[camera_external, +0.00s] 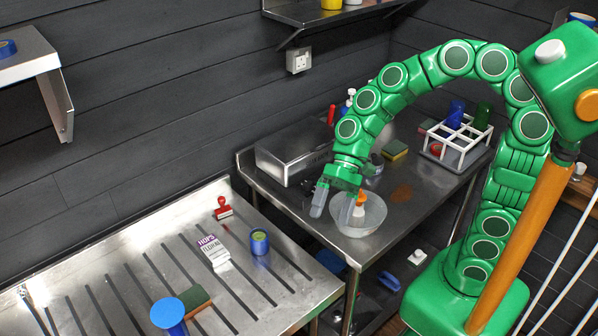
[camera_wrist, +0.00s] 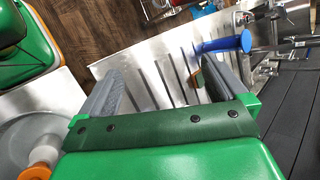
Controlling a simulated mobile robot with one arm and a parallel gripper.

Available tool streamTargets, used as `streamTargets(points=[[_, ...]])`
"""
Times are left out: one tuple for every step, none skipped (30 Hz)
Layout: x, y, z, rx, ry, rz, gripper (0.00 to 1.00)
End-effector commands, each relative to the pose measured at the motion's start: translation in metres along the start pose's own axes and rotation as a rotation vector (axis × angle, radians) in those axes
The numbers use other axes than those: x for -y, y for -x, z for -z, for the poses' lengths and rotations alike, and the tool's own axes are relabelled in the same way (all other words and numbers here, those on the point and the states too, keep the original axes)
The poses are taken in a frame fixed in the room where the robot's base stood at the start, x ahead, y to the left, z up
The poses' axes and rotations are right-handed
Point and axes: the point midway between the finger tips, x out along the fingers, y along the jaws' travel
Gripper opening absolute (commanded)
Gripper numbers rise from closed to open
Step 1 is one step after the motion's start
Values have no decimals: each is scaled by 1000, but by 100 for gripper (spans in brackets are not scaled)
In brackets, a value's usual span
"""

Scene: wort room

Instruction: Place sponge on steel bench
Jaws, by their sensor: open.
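One sponge (camera_external: 395,150), green and yellow, lies at the back of the right steel bench (camera_external: 385,253), beside a white rack. Another sponge (camera_external: 196,299), green and brown, lies on the slotted left steel bench (camera_external: 125,246) beside a blue object; a brownish piece of what looks like it (camera_wrist: 197,77) shows in the wrist view, partly hidden by a finger. My gripper (camera_external: 331,214) is open and empty, above the right bench's front left part, just left of a clear bowl. Its spread fingers (camera_wrist: 160,68) have nothing gripped between them.
The clear bowl (camera_external: 372,219) has an orange-and-white item (camera_external: 360,208) in or behind it. A steel bin (camera_external: 275,165) and the white rack (camera_external: 457,141) stand on the right bench. The left bench holds a red stamp (camera_external: 222,208), hops packet (camera_external: 212,248), blue roll (camera_external: 259,242) and blue object (camera_external: 167,313).

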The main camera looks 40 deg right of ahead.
Motion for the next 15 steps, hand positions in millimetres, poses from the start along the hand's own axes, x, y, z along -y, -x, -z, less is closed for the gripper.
streamTargets(points=[[12, -9, 5, 21, -23, 31, 99], [20, -13, 8, 29, -38, 51, 99], [31, -18, 12, 42, -59, 78, 99], [38, -22, 16, 51, -76, 99, 99], [45, -27, 19, 61, -94, 118, 99], [54, -33, 24, 72, -119, 143, 99], [61, -37, 28, 79, -138, 160, 99], [68, -41, 32, 87, -158, 179, 99], [76, -47, 37, 99, -187, 202, 99], [82, -52, 41, 109, -209, 217, 99], [88, -57, 45, 118, -232, 233, 99], [95, -63, 50, 129, -262, 253, 99], [101, -68, 54, 137, -285, 269, 99], [106, -72, 59, 145, -309, 285, 99], [112, -80, 66, 154, -342, 302, 99]])
